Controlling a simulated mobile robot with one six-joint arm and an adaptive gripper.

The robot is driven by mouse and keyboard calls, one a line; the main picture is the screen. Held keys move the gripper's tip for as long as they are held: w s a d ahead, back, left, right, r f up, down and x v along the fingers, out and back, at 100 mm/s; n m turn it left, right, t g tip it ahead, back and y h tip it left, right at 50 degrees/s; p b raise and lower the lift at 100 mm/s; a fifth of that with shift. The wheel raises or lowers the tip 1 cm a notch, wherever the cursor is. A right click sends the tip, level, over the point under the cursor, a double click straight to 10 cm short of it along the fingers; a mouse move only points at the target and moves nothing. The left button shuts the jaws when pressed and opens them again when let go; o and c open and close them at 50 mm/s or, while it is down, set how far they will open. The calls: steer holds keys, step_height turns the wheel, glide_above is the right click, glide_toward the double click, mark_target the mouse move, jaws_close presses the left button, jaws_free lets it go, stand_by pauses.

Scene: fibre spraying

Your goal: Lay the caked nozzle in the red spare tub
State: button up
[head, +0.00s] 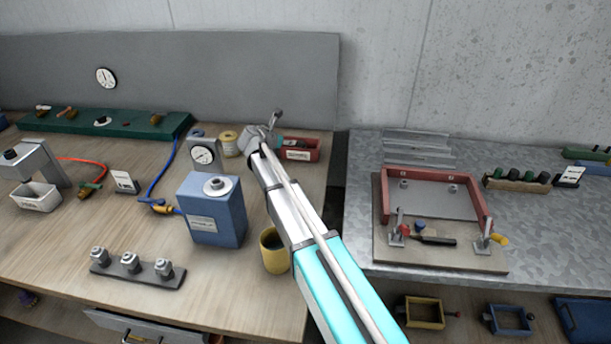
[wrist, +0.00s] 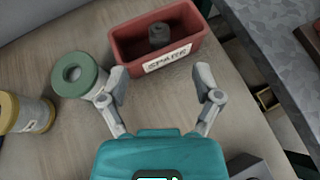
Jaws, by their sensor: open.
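The red spare tub (wrist: 190,54), with a white SPARE label on its near wall, sits just beyond my fingertips in the wrist view. In the head view, the tub (head: 312,145) is at the back right of the wooden bench, partly behind my arm. A dark grey nozzle (wrist: 158,37) is inside the tub; I cannot tell how caked it is. My gripper (wrist: 161,80) is open, with nothing between its fingers, on the label side of the tub and apart from the nozzle. In the head view my gripper (head: 272,122) is small and its fingers are hard to make out.
A green-topped spool (wrist: 80,75) and a yellow-rimmed spool (wrist: 25,113) stand left of my gripper. A blue box (head: 215,228), a dial gauge (head: 203,155) and a yellow cup (head: 272,262) stand near my arm. A dark rack (head: 137,270) holds three nozzles.

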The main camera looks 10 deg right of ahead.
steer(key=s+d+f+m+g+y, duration=0.1)
steer(key=s+d+f+m+g, duration=0.1)
steer(key=s+m, duration=0.3)
steer(key=s+d+f+m+g+y, duration=0.1)
steer(key=s+d+f+m, duration=0.1)
steer(key=s, duration=0.5)
steer(key=s+d+f+m+g, duration=0.2)
steer(key=s+d+f+m, duration=0.1)
steer(key=s+m, duration=0.4)
steer(key=shift+d+m+g+y, duration=0.3)
steer(key=shift+d+y, duration=0.1)
steer(key=shift+d, duration=0.45)
steer(key=s+f+m+g+y, duration=0.2)
steer(key=s+m+y, duration=0.3)
steer(key=s+m, duration=0.8)
steer(key=s+g, duration=0.1)
steer(key=s, duration=0.4)
steer(key=shift+s+f+g, duration=0.15)
steer(key=shift+f+g, duration=0.15)
steer(key=shift+g, duration=0.1)
steer(key=shift+a, duration=0.1)
